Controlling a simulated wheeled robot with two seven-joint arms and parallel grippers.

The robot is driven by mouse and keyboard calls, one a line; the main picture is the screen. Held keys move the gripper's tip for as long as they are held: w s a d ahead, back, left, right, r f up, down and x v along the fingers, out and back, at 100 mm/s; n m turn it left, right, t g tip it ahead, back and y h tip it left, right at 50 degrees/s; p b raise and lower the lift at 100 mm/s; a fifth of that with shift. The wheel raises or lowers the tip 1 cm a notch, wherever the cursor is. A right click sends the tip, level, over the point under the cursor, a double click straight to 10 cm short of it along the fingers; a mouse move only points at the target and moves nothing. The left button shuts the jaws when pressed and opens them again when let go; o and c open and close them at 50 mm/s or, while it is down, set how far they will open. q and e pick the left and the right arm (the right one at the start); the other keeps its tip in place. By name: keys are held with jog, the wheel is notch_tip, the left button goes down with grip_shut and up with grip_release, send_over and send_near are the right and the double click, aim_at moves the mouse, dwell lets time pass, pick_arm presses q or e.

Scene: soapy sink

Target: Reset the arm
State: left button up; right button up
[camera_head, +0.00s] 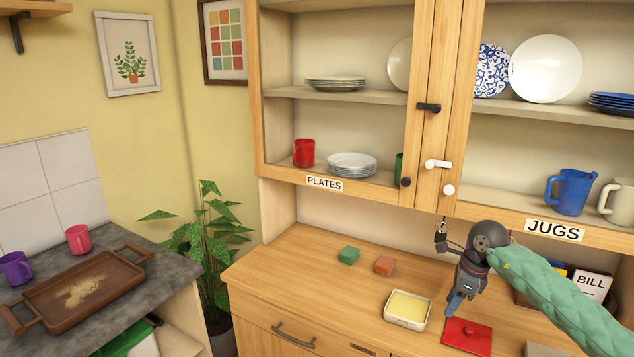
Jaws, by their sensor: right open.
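My right arm, in a green quilted sleeve, reaches in from the right. My left gripper is not in view.
The cupboard above holds plates (352,165), a red mug (304,152) and a blue jug (571,191). A "BILL" box (592,286) stands behind my arm. A brown tray (85,291) lies at left. The counter's left part is clear.

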jog(key=s+a+m+t+y, duration=0.1)
jog(key=s+a+y, duration=0.2)
jog(key=a+y, duration=1)
jog(key=s+a+r+m+t+y, duration=0.25)
jog(key=a+r+m+t, duration=0.45)
jog(key=a+m+t, duration=0.4)
jog(key=s+d+f+m+t+h, duration=0.2)
jog(key=s+d+f+m+h, duration=0.4)
jog(key=m+h, duration=0.6)
jog(key=s+d+f+m+t+h, duration=0.15)
jog(key=d+f+m+h, duration=0.5)
jog(key=m, duration=0.95)
jog(key=s+a+f+m+g, duration=0.25)
jog(key=s+f+g, duration=0.45)
jog(key=s, duration=0.5)
jog(key=s+a+f+m+g, duration=0.2)
jog(key=s+f+m+g, duration=0.3)
jog(key=s+f, duration=0.6)
jog(key=s+a+f+g, duration=0.1)
jog(key=s+f, duration=0.1)
jog(key=f, duration=1.1)
jog(key=s+a+f+n+g, duration=0.1)
jog(key=s+f, duration=0.1)
jog(key=f, duration=1.1)
jog(key=s+a+f+g, duration=0.1)
jog(key=s+f, duration=0.1)
jog(key=f, duration=1.1)
jog(key=shift+s+y, duration=0.35)
jog(key=shift+y, duration=0.05)
